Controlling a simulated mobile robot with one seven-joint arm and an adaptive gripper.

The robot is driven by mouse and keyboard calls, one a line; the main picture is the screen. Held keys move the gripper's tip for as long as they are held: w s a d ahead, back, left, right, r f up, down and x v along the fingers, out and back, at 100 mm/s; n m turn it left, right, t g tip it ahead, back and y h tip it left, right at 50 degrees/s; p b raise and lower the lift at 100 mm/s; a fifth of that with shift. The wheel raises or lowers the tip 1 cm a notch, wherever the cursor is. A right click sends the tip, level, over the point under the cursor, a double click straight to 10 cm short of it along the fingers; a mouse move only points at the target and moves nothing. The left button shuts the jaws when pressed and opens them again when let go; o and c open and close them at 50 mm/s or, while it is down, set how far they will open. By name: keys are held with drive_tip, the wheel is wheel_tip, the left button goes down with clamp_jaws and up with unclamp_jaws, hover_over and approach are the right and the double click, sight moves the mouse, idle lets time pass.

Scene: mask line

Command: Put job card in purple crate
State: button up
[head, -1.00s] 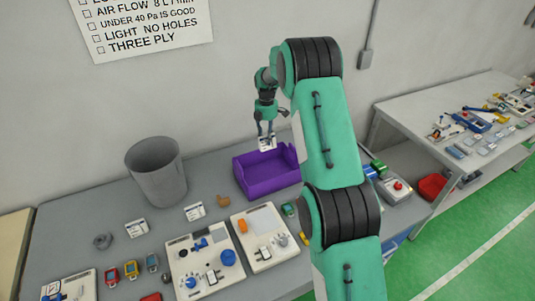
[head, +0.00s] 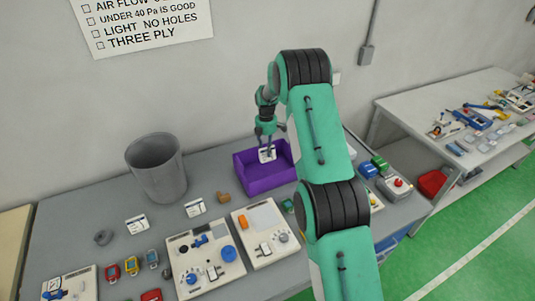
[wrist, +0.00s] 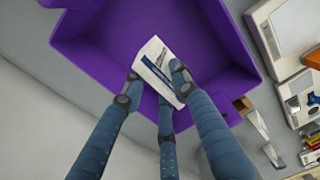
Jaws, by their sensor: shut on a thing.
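The job card (wrist: 157,68) is a white card with dark print, gripped between the fingers of my gripper (wrist: 153,90) in the wrist view. In the head view the card (head: 267,154) shows at the tip of my gripper (head: 267,148). The purple crate (head: 262,184) stands on the bench under my gripper, and its wall and floor also fill much of the wrist view (wrist: 95,65). The card is over the crate's opening, at or below rim height. I cannot tell whether it touches the crate floor.
A grey bin (head: 158,170) stands left of the crate. Two white cards, (head: 136,223) and (head: 195,208), and a small brown object (head: 223,197) lie in front of it. Panels with knobs (head: 205,262) fill the bench front.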

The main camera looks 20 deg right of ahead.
sight(267, 158)
drive_tip(key=shift+f, duration=3.15)
drive_tip(key=shift+f, duration=0.1)
drive_tip(key=shift+f, duration=1.75)
drive_tip(key=shift+f, duration=0.1)
drive_tip(key=o, duration=1.1)
drive_tip(key=shift+o, duration=0.2)
drive_tip(key=shift+r, duration=0.2)
wheel_tip(267, 158, up, 12)
drive_tip(key=shift+f, duration=0.1)
